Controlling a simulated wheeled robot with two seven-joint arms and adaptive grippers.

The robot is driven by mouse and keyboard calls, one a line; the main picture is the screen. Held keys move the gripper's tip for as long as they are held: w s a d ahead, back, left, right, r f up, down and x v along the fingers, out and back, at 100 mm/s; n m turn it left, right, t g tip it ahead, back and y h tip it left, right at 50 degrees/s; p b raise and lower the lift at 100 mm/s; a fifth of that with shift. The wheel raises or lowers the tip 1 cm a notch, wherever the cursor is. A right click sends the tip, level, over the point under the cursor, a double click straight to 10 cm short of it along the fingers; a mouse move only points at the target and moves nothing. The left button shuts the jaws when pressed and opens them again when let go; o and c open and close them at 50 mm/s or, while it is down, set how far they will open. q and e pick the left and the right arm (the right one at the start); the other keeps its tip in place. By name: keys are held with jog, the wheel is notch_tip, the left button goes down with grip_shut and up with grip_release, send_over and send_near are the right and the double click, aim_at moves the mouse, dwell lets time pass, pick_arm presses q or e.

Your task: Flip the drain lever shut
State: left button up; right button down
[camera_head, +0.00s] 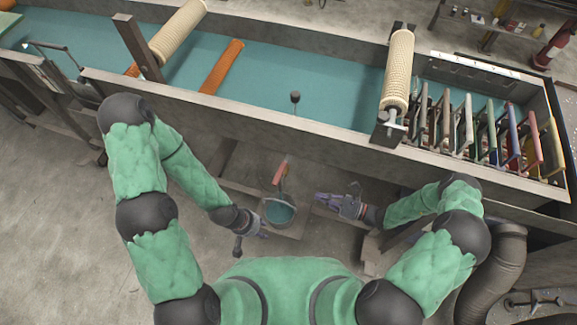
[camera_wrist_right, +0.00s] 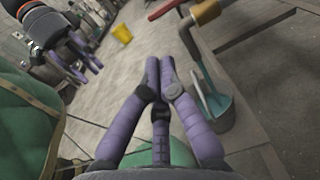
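The drain lever is a red bar (camera_wrist_right: 166,8) beside an orange-brown drain fitting (camera_wrist_right: 206,12) at the top of the right wrist view. A red handle (camera_head: 281,170) also shows below the trough wall in the head view. Teal liquid runs down from the fitting into a grey bucket (camera_head: 280,212). My right gripper (camera_head: 319,199) is right of the bucket, apart from the lever. In its wrist view its purple fingers (camera_wrist_right: 159,62) are together with nothing between them. My left gripper (camera_head: 264,232) is left of the bucket; its fingers look apart and empty (camera_wrist_right: 88,68).
The long trough (camera_head: 330,85) of teal water stands above, its front wall (camera_head: 235,115) over the lever. Rollers and a rack of frames (camera_head: 480,130) sit at its right. Wooden boards lie under it. A yellow container (camera_wrist_right: 122,33) stands on the floor.

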aim_at(279, 180)
jog(key=shift+w+r, duration=0.1)
jog(key=shift+r, duration=0.05)
pick_arm(q)
notch_tip(279, 180, down, 2)
jog(key=shift+f+b, duration=0.15)
jog(key=shift+b, duration=1.05)
pick_arm(e)
jog(key=x, duration=1.4)
pick_arm(q)
jog(key=shift+w, duration=0.1)
